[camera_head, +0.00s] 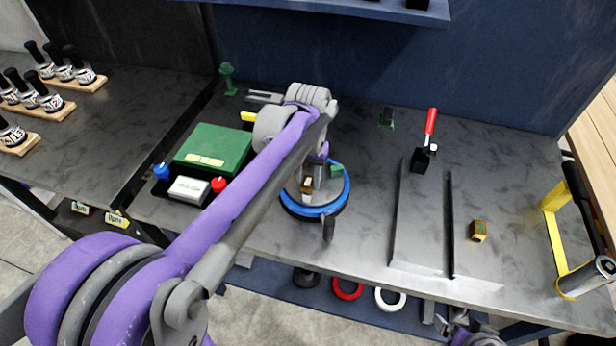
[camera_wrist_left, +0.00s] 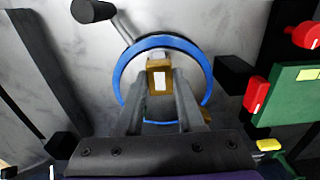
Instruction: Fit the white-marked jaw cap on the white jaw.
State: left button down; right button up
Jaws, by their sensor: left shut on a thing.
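The jaw cap (camera_wrist_left: 160,78) is a small brass-coloured block with a white mark, seen in the left wrist view. My left gripper (camera_wrist_left: 161,90) is shut on it, one finger at each side, over the blue-ringed positioner (camera_wrist_left: 127,68). In the head view the positioner (camera_head: 316,211) stands mid-table, partly covered by my left arm, with a brass piece (camera_head: 307,186) inside its ring. The white jaw cannot be told apart clearly; whether the cap touches it is hidden. My right gripper (camera_head: 470,334) is only partly in view at the bottom edge.
Another brass block (camera_head: 478,231) lies on the right of the table (camera_head: 370,225). A red-handled clamp (camera_head: 425,145) stands behind it, and a yellow frame (camera_head: 553,225) at the right edge. A green box (camera_head: 213,147) and red and blue knobs are left of the positioner.

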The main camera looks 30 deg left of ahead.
aim_at(308, 182)
pick_arm(q)
jog(key=shift+f+b, duration=0.45)
jog(key=shift+f, duration=0.5)
grip_release()
jog(key=shift+r, duration=0.1)
pick_arm(e)
jog(key=shift+s+f, duration=0.25)
jog(key=shift+f, duration=0.4)
pick_arm(q)
jog(key=shift+r, duration=0.15)
pick_arm(e)
jog(key=shift+r, duration=0.1)
pick_arm(q)
jog(key=shift+w+r+p, duration=0.1)
jog(key=shift+r+p, duration=1.7)
jog(key=shift+r, duration=1.6)
pick_arm(e)
jog(key=r, duration=0.1)
jog(key=w+r, duration=0.1)
jog(key=r, duration=0.1)
jog(key=w+r, duration=0.1)
jog(key=r, duration=0.1)
jog(key=shift+w, duration=0.2)
jog(key=shift+s, duration=0.1)
